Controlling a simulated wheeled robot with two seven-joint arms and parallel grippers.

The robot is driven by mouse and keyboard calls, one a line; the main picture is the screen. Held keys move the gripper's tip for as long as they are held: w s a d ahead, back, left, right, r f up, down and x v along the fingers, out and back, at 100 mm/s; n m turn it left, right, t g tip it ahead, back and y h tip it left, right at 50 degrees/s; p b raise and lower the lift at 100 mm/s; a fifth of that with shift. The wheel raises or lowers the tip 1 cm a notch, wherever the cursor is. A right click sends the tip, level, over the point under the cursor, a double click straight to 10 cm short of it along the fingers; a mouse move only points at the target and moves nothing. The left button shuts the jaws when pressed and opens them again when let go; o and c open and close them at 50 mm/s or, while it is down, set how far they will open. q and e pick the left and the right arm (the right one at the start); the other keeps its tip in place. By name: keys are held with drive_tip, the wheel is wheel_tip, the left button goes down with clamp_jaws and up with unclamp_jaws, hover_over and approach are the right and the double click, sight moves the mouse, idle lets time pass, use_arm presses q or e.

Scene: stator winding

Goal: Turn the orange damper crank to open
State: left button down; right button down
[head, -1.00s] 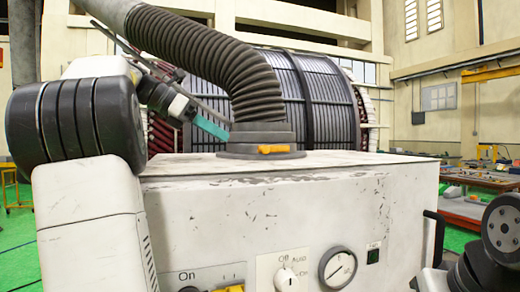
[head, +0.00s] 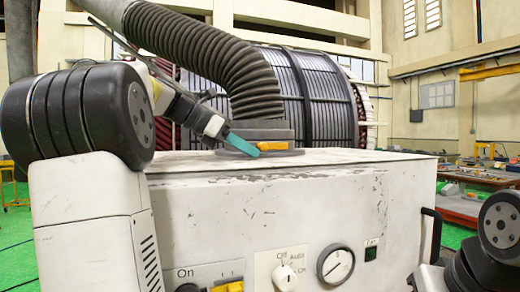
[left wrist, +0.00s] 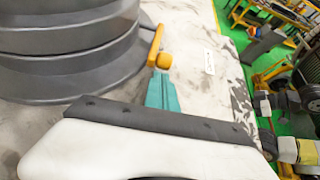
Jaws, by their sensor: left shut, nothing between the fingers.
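The orange damper crank (head: 274,147) is a short lever on the front of the grey collar (head: 280,133) at the foot of the ribbed duct. In the left wrist view the crank (left wrist: 157,48) ends in a rounded knob, just beyond my fingertips. My left gripper (head: 254,151), with teal fingers, is shut and empty. Its tips are at the left end of the crank in the head view. The left wrist view shows the teal fingers (left wrist: 161,80) close to the knob; I cannot tell whether they touch it. My right gripper is out of view.
The white cabinet (head: 270,215) under the collar has a flat, scuffed top. Its front carries a selector knob (head: 284,276), a gauge (head: 335,264) and switches. The ribbed hose (head: 210,50) rises up and left, close to my left forearm. A large stator (head: 312,90) stands behind.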

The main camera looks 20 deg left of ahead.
use_arm(q)
drive_tip(key=shift+r, duration=0.15)
drive_tip(key=shift+r+y, duration=0.25)
drive_tip(key=shift+y, duration=0.05)
